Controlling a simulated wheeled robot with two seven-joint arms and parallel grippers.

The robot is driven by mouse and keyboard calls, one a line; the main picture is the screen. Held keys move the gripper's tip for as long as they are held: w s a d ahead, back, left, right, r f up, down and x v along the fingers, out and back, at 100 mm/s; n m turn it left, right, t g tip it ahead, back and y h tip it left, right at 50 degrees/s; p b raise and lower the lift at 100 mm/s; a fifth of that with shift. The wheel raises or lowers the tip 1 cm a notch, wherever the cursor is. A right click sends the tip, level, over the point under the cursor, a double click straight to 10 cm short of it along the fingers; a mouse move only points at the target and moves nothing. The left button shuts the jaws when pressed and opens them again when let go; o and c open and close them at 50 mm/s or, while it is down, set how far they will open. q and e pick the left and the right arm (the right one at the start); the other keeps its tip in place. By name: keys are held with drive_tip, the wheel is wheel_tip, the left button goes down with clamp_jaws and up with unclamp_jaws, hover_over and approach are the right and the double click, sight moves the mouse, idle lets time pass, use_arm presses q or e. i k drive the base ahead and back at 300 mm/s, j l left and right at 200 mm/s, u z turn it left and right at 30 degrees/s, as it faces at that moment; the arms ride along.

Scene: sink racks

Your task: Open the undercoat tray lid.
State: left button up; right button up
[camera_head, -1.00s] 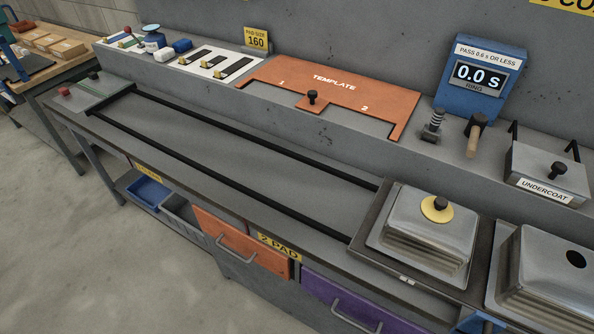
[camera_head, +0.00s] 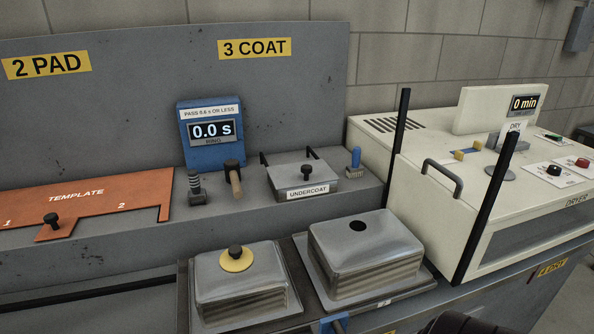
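The undercoat tray (camera_head: 309,194) stands on the raised back shelf, right of the blue timer. It is a grey metal box with a white UNDERCOAT label on its front. Its flat lid (camera_head: 290,172) lies shut on top, with a black knob (camera_head: 307,170) on it. Two black brackets rise at the lid's back edge. A dark rounded shape at the bottom edge, right of centre, may be part of my arm. I see neither gripper's fingers, and nothing touches the tray.
Two metal sinks (camera_head: 365,256) stand in front of the tray; the left one has a yellow disc with a black knob (camera_head: 235,252). A wooden-handled tool (camera_head: 234,182) and a blue-topped tool (camera_head: 355,161) flank the tray. The white dryer (camera_head: 430,130) with black posts is at right.

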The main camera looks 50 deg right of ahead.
sight(284, 176)
drive_tip(key=z, duration=1.5)
drive_tip(key=l+u, duration=0.1)
drive_tip(key=i+l, duration=0.05)
